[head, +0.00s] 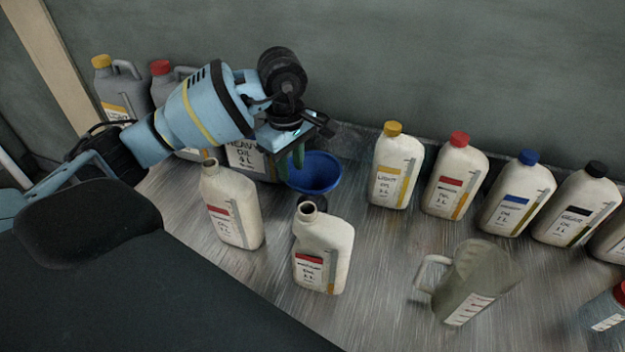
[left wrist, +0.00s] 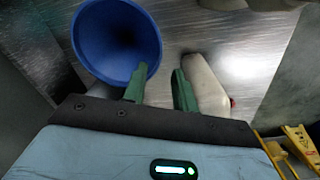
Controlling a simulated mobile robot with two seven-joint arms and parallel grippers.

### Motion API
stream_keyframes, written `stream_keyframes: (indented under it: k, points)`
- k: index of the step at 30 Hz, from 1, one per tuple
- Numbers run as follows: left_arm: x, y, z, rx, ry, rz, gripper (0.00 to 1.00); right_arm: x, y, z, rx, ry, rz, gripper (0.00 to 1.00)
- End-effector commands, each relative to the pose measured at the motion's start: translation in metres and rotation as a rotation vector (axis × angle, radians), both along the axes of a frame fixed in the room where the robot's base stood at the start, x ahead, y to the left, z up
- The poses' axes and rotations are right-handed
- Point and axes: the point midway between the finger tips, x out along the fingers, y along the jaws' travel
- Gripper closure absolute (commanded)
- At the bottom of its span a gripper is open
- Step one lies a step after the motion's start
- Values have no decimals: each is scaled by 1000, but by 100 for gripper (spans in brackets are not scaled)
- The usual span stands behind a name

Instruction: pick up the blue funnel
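The blue funnel (head: 322,175) stands on the metal bench near the back wall, wide mouth up. It also shows in the left wrist view (left wrist: 108,40), at upper left. My left gripper (head: 291,160) is over the funnel's left side in the head view. In the left wrist view its green fingers (left wrist: 159,86) are apart, with bare bench showing between them. One finger overlaps the funnel's rim; I cannot tell whether it touches. The funnel's lower part is mostly hidden. My right gripper is not in view.
Two uncapped white bottles, one left (head: 232,205) and one right (head: 323,250), stand in front of the funnel. Capped bottles (head: 397,170) line the back at right. A grey jug (head: 475,280) stands front right. Grey canisters (head: 122,92) stand at left.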

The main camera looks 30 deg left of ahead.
Motion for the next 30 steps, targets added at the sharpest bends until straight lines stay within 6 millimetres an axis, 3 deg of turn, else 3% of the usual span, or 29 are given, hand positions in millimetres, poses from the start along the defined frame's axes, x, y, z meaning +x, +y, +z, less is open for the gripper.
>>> stream_keyframes:
  k: [12, 21, 28, 30]
  points:
    - [3, 2, -46, -1, 1, -1, 72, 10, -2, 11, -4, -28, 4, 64]
    - [4, 2, -52, 0, -1, -1, 72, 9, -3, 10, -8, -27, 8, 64]
    - [4, 2, -51, 0, 0, -1, 100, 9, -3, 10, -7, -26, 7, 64]
    - [4, 2, -51, 0, 0, -1, 100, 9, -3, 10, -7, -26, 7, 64]
